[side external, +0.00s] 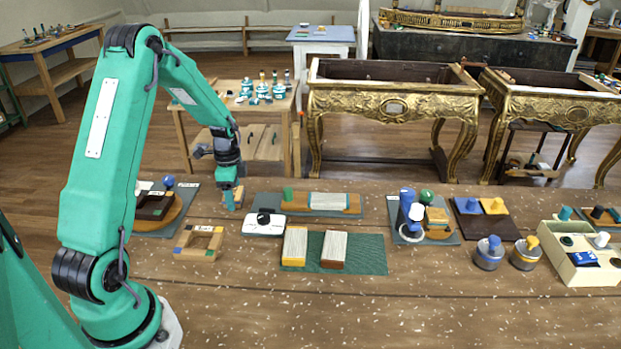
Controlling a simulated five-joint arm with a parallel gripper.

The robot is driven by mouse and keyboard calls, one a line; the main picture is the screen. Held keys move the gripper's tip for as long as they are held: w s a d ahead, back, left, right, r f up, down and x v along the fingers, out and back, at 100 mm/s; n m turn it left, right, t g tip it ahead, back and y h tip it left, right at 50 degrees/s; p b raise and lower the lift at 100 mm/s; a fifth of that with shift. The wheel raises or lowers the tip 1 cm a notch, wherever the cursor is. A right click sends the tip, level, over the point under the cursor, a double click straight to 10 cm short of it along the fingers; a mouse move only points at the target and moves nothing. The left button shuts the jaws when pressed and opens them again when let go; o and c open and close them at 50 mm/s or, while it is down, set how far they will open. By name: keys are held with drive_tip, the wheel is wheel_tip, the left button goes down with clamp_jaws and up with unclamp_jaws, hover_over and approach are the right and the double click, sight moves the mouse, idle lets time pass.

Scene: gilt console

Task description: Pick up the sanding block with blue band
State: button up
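A small tan block with a blue part (234,199), which looks like the sanding block with the blue band, is directly below my gripper (230,188). It is between the dark mat at left and the long mat at middle. My gripper points down and its tip meets or overlaps the top of the block in the side external view. The fingers are small and partly hidden, so I cannot tell whether they are closed on it. I also cannot tell whether the block touches the bench.
A wooden frame (199,242) lies in front of the gripper, and a white device with a black knob (264,223) lies to the right. Two pale-topped blocks (295,246) (333,250) sit on a green mat (371,256).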

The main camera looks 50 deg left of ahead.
drive_tip(key=shift+c, duration=1)
drive_tip(key=shift+r, duration=0.1)
drive_tip(key=shift+r, duration=0.9)
wheel_tip(320, 180, up, 2)
drive_tip(key=shift+r, duration=0.25)
drive_tip(key=d+r, duration=0.6)
drive_tip(key=d, duration=0.5)
drive_tip(key=shift+w+d+r, duration=0.25)
drive_tip(key=shift+w+d, duration=0.05)
drive_tip(key=shift+d, duration=0.05)
drive_tip(key=o, duration=0.3)
drive_tip(key=shift+c, duration=1.1)
drive_tip(key=shift+w, duration=0.1)
